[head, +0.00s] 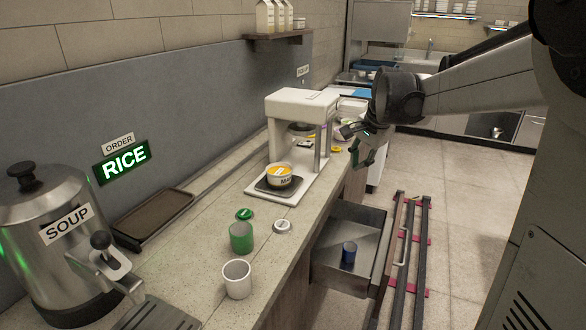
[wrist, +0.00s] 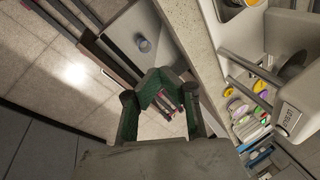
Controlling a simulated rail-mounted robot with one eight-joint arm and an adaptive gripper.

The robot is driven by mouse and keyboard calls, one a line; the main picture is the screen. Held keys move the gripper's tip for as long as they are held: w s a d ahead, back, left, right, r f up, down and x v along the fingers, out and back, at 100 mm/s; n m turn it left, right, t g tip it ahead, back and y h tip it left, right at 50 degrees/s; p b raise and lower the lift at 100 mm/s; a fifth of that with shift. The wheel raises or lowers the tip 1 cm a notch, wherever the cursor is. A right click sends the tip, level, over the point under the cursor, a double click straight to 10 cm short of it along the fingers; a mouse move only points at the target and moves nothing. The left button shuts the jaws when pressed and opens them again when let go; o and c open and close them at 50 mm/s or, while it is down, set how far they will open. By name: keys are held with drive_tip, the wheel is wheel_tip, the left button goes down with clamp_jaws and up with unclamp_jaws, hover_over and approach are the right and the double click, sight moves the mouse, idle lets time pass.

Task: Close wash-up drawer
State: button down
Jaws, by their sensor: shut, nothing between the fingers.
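The drawer (head: 335,262) stands pulled out from the front of the counter, with its handle (head: 404,247) on the outer face. My gripper (head: 361,158) is shut and empty. It hangs in the air beyond the drawer, near the counter edge, touching neither drawer nor handle. Its green-padded fingers (wrist: 163,84) show in the middle of the wrist view.
The counter holds a soup urn (head: 60,240), a white cup (head: 237,279), a green container (head: 241,237), a tray (head: 152,220) and a white dispenser (head: 300,105) with a bowl. Dark rails (head: 413,225) run along the floor beside the drawer. An order sign reads RICE (head: 125,160).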

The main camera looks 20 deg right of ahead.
drive_tip(key=w+d+f+m, duration=0.2)
drive_tip(key=d, duration=0.4)
drive_tip(key=w+d+f+m, duration=0.2)
drive_tip(key=d+f, duration=0.1)
drive_tip(key=d, duration=0.3)
drive_tip(key=s+d+f+m+y, duration=0.1)
drive_tip(key=d+f+m, duration=0.4)
drive_tip(key=d+f, duration=0.6)
drive_tip(key=s+d+f+m+y, duration=0.2)
drive_tip(key=d+f+m, duration=0.35)
drive_tip(key=d, duration=0.85)
drive_tip(key=n, duration=0.2)
hover_over(402, 228)
drive_tip(key=s, duration=0.1)
drive_tip(key=shift+m+g, duration=0.25)
drive_tip(key=shift+g, duration=0.15)
drive_tip(key=f, duration=0.7)
drive_tip(key=d+f, duration=0.1)
drive_tip(key=f, duration=0.3)
drive_tip(key=shift+f+b, duration=0.1)
drive_tip(key=shift+b, duration=0.2)
drive_tip(key=shift+w+a, duration=0.3)
drive_tip(key=shift+a, duration=0.1)
drive_tip(key=shift+w, duration=0.1)
